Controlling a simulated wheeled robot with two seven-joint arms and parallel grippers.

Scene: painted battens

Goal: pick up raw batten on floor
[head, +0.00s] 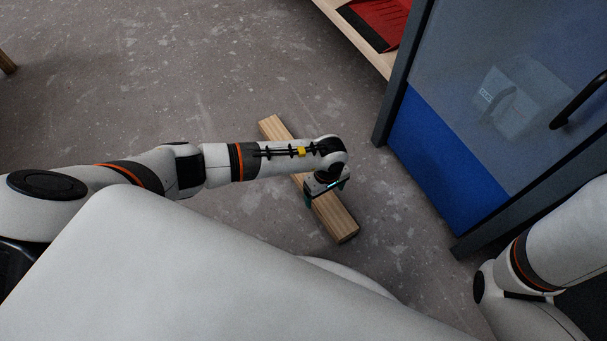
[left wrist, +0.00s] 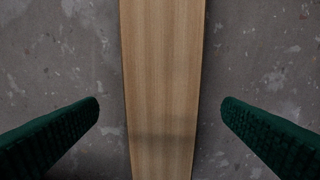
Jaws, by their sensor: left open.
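The raw batten (head: 335,216) is a plain light-wood bar lying on the floor, slanting from upper left to lower right in the head view. My left arm crosses over it and hides its middle part. My left gripper (head: 324,196) is above the batten, pointing down. In the left wrist view the batten (left wrist: 162,80) runs from top to bottom between the two green fingers of the left gripper (left wrist: 160,112). The fingers are open, with a gap on both sides of the wood. My right gripper is out of view; only part of the right arm shows at lower right.
A cabinet or door with a blue lower panel (head: 440,160), a clear upper pane and a dark handle (head: 578,100) stands at right. A wooden shelf edge (head: 352,35) with a red item (head: 385,18) is at the top.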

